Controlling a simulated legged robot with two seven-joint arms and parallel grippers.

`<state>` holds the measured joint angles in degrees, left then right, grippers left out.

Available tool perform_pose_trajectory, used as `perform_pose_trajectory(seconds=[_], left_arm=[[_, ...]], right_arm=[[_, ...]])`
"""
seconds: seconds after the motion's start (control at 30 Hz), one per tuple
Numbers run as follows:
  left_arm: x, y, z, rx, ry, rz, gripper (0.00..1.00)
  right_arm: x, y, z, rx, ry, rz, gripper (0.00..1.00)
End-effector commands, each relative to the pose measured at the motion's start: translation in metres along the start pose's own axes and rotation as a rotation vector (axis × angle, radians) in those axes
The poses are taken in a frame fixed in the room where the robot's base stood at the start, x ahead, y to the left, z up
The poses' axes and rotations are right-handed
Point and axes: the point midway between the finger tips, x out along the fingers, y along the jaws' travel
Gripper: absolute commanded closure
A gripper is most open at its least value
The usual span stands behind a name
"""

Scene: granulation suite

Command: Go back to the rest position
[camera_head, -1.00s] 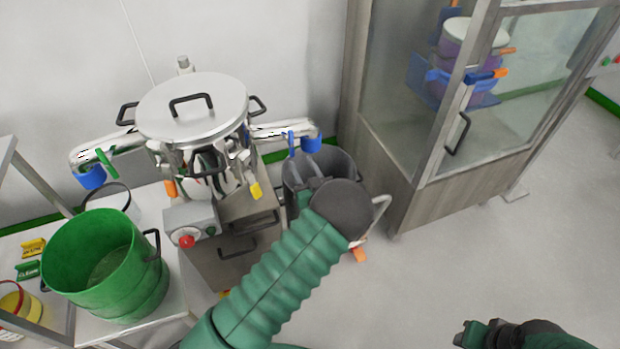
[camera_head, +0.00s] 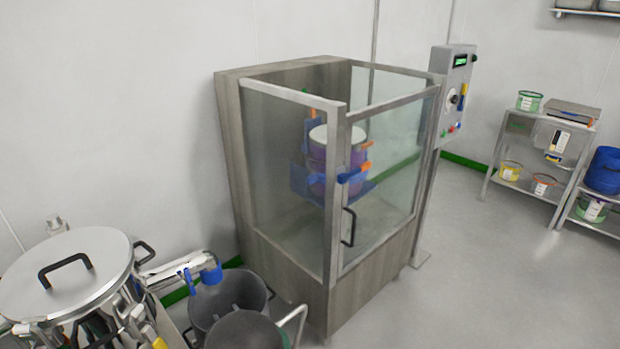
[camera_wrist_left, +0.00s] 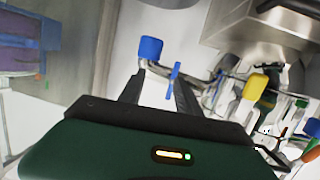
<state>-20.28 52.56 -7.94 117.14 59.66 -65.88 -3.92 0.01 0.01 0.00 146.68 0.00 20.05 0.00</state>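A blue-capped outlet pipe (camera_wrist_left: 150,48) with a small blue lever shows beyond the fingertips; I cannot tell the distance. My right gripper is not in view.
A steel lidded vessel (camera_head: 70,275) stands at lower left, its side pipe (camera_head: 180,268) reaching toward the bucket. A glass-walled cabinet (camera_head: 345,292) holding a purple container (camera_head: 318,160) stands in the middle. Shelves (camera_head: 548,190) stand at right. The floor (camera_head: 480,270) there is clear.

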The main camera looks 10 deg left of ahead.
Motion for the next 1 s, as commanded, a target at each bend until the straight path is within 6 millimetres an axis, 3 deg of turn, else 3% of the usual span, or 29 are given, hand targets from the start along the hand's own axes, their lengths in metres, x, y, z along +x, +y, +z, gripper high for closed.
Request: perform_pose_trajectory(seconds=[0.07,0.13,0.23,0.4,0.57,0.6,0.63,0.8,1.0], left_arm=[[-0.012,0.018,-0.003,-0.020,-0.206,0.134,0.60],[-0.042,0.029,0.003,0.015,-0.406,0.267,0.60],[-0.094,0.021,0.011,0.118,-0.632,0.409,0.60],[-0.173,-0.031,0.019,0.344,-0.894,0.522,0.60],[-0.222,-0.095,0.022,0.548,-1.048,0.526,0.60],[-0.232,-0.106,0.011,0.582,-1.071,0.520,0.60],[-0.235,-0.102,-0.008,0.578,-1.070,0.521,0.60],[-0.247,-0.099,-0.062,0.575,-1.069,0.522,0.60],[-0.259,-0.096,-0.114,0.574,-1.069,0.523,0.60]], right_arm=[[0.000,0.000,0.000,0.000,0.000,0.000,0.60],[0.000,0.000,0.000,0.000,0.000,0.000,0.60],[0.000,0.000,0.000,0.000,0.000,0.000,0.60],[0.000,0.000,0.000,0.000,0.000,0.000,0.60],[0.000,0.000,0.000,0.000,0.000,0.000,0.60],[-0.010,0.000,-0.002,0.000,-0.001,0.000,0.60],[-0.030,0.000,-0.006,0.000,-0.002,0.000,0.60],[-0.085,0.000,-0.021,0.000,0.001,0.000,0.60],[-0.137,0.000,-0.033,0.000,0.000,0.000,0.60]])
